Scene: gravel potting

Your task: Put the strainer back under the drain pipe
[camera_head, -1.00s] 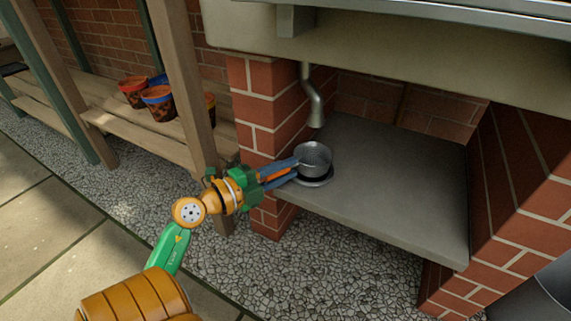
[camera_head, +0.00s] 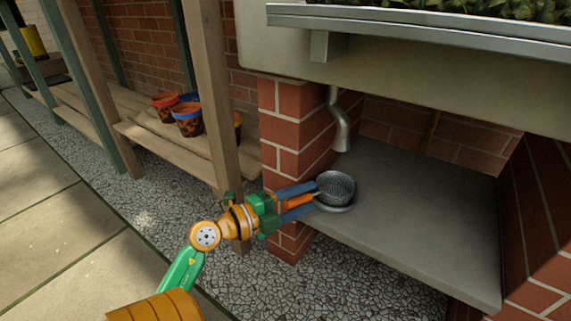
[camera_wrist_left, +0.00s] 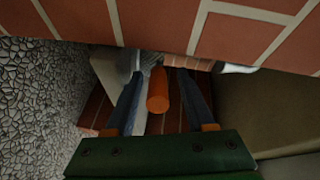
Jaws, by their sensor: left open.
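The strainer (camera_head: 337,188), a grey perforated metal bowl with an orange handle (camera_head: 297,201), sits tilted at the left end of the grey shelf, over a round grey ring or dish (camera_head: 338,208). The drain pipe (camera_head: 341,128) ends above it in the picture, apart from it. My left gripper (camera_head: 315,197) is open, its blue fingers on either side of the handle with gaps. In the left wrist view the handle (camera_wrist_left: 158,90) lies between the open fingers (camera_wrist_left: 162,82); most of the bowl is hidden there. My right gripper is not in view.
A brick pillar (camera_head: 284,135) stands close behind my left gripper, and the stone sink (camera_head: 400,85) hangs over the shelf (camera_head: 420,215). The shelf is clear to the right. A wooden rack (camera_head: 170,140) with several pots (camera_head: 188,120) stands at left, above gravel (camera_head: 300,285).

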